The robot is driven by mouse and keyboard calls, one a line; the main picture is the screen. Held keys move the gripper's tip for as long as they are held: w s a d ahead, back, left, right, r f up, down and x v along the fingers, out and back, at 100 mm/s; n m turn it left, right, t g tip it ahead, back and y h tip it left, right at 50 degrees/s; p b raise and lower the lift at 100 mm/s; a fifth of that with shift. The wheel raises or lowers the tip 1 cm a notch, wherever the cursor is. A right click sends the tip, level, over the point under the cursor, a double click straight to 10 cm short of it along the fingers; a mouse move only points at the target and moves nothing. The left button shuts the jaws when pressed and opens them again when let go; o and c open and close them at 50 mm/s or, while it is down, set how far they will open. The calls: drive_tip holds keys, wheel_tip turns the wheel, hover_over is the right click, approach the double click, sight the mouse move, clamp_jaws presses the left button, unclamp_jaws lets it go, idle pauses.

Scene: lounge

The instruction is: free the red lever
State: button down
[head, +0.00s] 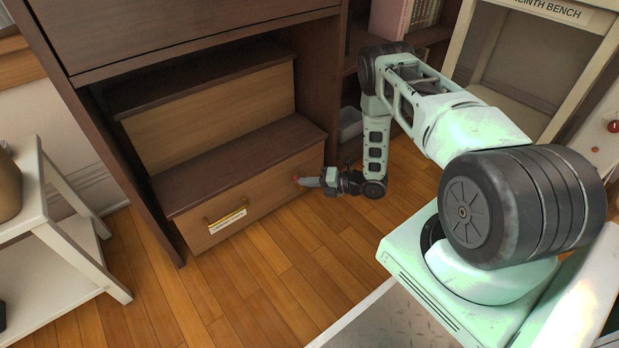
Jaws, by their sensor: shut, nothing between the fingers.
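My gripper (307,182) is shut and empty, low above the floor, pointing left at the drawer front. Its tips are right beside the red piece; I cannot tell if they touch it. The drawer (258,196) has a brass handle and a white label (228,220) too small to read.
The drawer sits in a dark wood cabinet (160,240) with a stepped upper tier. A white shelf stand (85,263) is at left. A bench (548,62) with a sign stands at upper right, and a red knob (614,127) shows at the right edge. The wooden floor in front is clear.

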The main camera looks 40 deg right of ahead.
drive_tip(key=shift+a+f+n+h+p, duration=0.1)
drive_tip(key=shift+a+n+h+p, duration=0.65)
drive_tip(key=shift+p, duration=1.05)
drive_tip(key=shift+a+y, duration=0.1)
drive_tip(key=shift+y, duration=0.15)
